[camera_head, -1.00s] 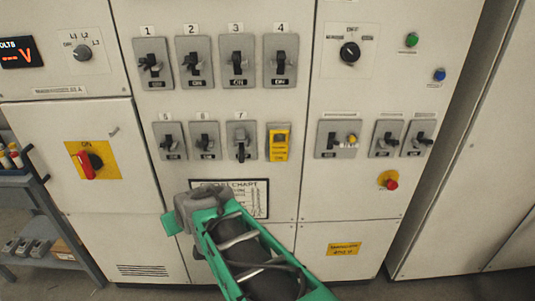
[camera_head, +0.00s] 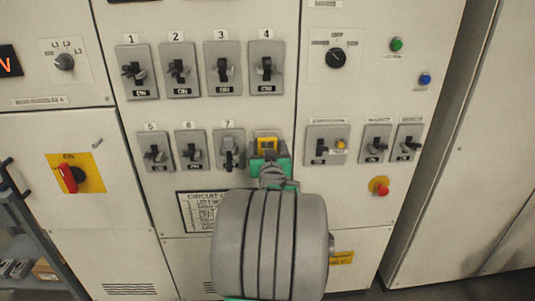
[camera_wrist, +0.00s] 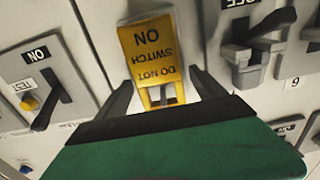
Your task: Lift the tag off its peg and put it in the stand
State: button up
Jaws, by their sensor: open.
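The yellow tag (camera_head: 267,141) hangs on the front of the cabinet, right of switch 7; my gripper (camera_head: 269,160) covers its lower part in the head view. In the wrist view, which is upside down, the tag (camera_wrist: 150,48) reads "DO NOT SWITCH ON" and has a window-like opening at its near end. My gripper (camera_wrist: 163,90) is open, with one dark finger on each side of the tag's near end. I cannot tell whether either finger touches it. The peg is not clearly made out. I cannot make out the stand in these views.
A red emergency button (camera_head: 379,187) is lower right. A blue-grey cart (camera_head: 28,235) stands at the far left. The circuit chart (camera_head: 198,212) is partly covered by my arm.

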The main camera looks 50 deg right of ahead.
jog(key=c, duration=1.5)
